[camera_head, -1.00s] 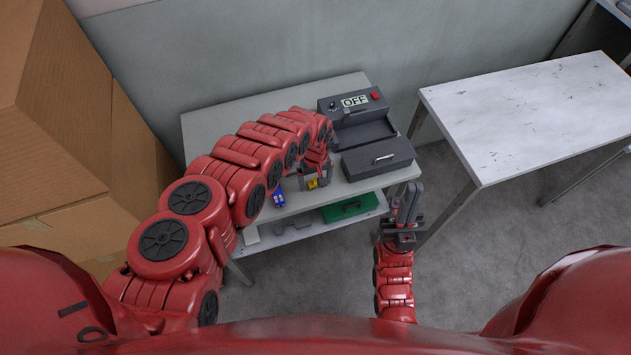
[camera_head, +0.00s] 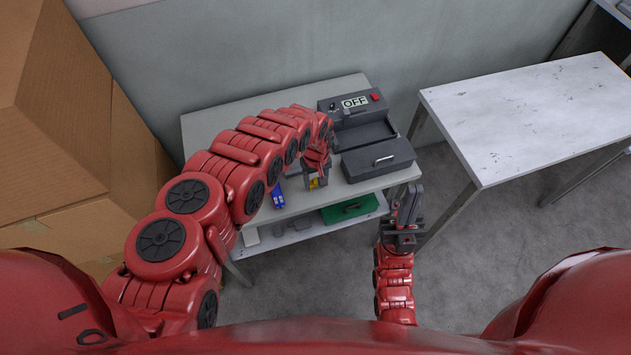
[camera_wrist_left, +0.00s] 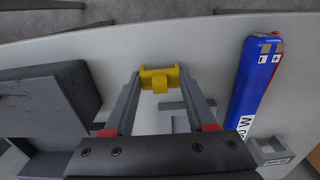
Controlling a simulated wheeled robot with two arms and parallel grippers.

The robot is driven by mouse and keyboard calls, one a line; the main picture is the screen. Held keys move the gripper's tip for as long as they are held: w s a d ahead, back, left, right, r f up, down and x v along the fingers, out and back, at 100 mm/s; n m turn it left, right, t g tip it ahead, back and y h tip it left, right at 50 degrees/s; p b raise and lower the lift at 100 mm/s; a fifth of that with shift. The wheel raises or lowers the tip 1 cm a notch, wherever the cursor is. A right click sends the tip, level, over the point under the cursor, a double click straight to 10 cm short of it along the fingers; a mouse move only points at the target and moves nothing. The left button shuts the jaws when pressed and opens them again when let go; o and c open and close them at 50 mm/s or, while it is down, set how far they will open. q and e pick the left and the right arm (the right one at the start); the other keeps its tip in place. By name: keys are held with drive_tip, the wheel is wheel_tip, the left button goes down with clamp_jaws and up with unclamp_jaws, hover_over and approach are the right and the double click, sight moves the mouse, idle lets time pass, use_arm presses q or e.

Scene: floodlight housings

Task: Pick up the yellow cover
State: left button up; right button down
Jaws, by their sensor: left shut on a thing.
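The yellow cover (camera_wrist_left: 160,78) sits between the tips of my left gripper (camera_wrist_left: 158,84) in the left wrist view. The jaws are shut on it, one finger at each end. In the head view the yellow cover (camera_head: 314,183) is a small patch below my left gripper (camera_head: 316,178), over the front part of the grey table (camera_head: 225,122). I cannot tell whether it touches the tabletop. My right gripper (camera_head: 409,205) points upward in front of the table's right corner, apart from everything; its finger gap is unclear.
A blue block with a label (camera_wrist_left: 254,85) lies beside the left gripper. A dark device marked OFF (camera_head: 355,107) and a dark box with a handle (camera_head: 378,159) stand at the table's right. A green case (camera_head: 349,209) lies on the lower shelf. A white table (camera_head: 530,110) stands right.

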use_arm(q)
wheel_tip(320, 180, up, 3)
drive_tip(key=shift+w+a+f+b, duration=0.1)
drive_tip(key=shift+a+f+b, duration=0.1)
drive_tip(key=shift+b, duration=0.6)
drive_tip(key=s, duration=0.1)
drive_tip(key=s+r, duration=0.1)
drive_tip(key=s, duration=0.1)
drive_tip(key=shift+s+a+p, duration=0.2)
drive_tip(key=shift+s+p, duration=0.05)
drive_tip(key=shift+p, duration=0.1)
drive_tip(key=s+a+p, duration=0.1)
drive_tip(key=s+p, duration=0.9)
drive_tip(key=s, duration=0.2)
drive_tip(key=shift+s+r, duration=0.35)
drive_tip(key=shift+r, duration=0.05)
drive_tip(key=shift+a, duration=0.1)
